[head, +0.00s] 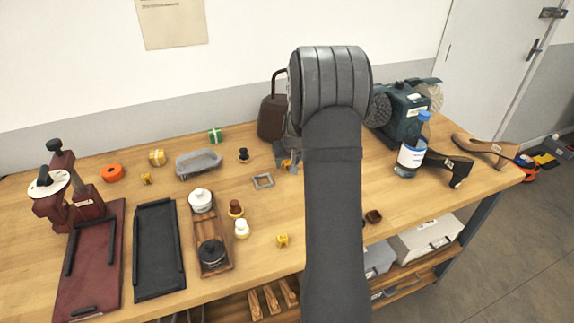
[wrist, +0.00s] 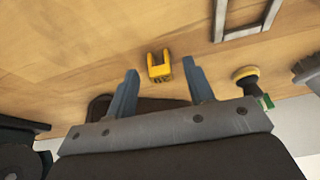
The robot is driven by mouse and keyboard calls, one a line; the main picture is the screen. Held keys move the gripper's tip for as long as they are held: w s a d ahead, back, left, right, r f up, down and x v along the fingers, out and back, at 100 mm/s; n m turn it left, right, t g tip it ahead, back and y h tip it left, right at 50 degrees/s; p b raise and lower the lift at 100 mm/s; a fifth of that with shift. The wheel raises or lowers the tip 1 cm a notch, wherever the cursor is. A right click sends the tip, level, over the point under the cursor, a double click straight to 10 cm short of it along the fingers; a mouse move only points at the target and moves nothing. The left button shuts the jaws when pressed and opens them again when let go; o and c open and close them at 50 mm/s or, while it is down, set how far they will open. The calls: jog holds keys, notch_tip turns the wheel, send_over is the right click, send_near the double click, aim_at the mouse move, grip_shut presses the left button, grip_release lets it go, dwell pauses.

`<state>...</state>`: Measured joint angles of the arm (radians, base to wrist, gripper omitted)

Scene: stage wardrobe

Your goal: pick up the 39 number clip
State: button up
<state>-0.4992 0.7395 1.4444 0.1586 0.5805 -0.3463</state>
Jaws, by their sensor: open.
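A small yellow number clip (wrist: 159,67) stands on the wooden bench in the wrist view, with dark digits on its near face that are too small to read surely. It lies between and slightly beyond the tips of my gripper (wrist: 160,70), whose two blue-grey fingers are spread apart and empty. In the head view a yellow clip (head: 287,164) shows beside my gripper, partly hidden by it and my arm. Two other yellow clips stand apart, one at the left (head: 146,179) and one near the front edge (head: 282,240).
A square metal frame (head: 264,181) lies just left of the gripper. A dark brown can (head: 273,117) stands behind it. A dark piece (head: 243,155) and a grey dish (head: 199,163) are farther left. A bottle (head: 411,155) and bench grinder (head: 403,112) stand at right.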

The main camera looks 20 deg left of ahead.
jog(key=shift+w+a+f, duration=0.15)
jog(key=shift+a+f, duration=0.05)
jog(key=shift+f, duration=0.35)
jog(key=c, duration=1)
jog(key=shift+r, duration=0.1)
jog(key=shift+c, duration=0.2)
